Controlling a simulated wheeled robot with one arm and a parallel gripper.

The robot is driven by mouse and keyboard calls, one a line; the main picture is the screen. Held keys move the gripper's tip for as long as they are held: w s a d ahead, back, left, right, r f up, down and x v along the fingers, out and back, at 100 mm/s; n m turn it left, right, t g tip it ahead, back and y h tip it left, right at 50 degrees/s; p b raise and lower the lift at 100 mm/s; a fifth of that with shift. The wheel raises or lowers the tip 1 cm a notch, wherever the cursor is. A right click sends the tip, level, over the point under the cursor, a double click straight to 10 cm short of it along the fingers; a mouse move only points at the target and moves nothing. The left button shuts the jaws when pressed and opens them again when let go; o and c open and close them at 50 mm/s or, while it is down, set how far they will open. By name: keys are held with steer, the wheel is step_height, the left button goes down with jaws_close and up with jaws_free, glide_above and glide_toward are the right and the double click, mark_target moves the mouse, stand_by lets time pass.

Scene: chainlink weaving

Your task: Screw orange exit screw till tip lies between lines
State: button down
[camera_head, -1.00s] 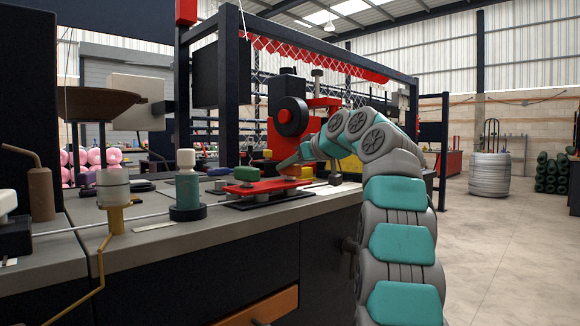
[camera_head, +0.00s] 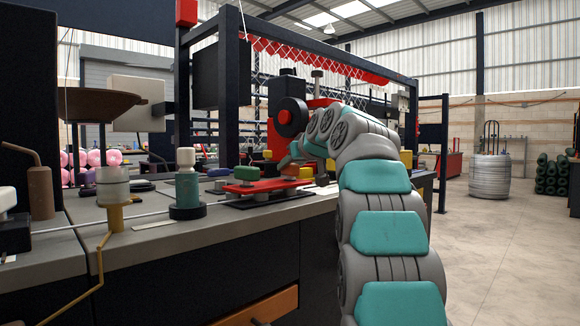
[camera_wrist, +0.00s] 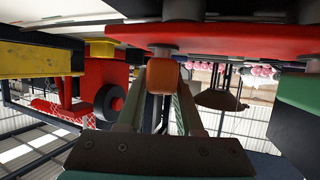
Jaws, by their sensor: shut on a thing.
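The orange exit screw's knob (camera_wrist: 163,75) is in the middle of the wrist view, under the red plate (camera_wrist: 230,42), which appears upside down there. My gripper (camera_wrist: 161,92) is shut on the knob, one finger on each side. The screw's tip and the lines cannot be made out in either view.
A green knob (camera_head: 247,173) stands on the red plate's left part. A teal bottle with a white cap (camera_head: 187,185) stands left of it on the bench. A red machine with a black wheel (camera_head: 290,118) rises behind my gripper. Open floor lies to the right.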

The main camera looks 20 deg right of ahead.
stand_by(0.3)
steer(key=c, duration=0.6)
jaws_free()
steer(key=shift+o, duration=0.2)
steer(key=v, duration=0.8)
steer(key=shift+b, duration=0.3)
steer(key=shift+a, duration=0.1)
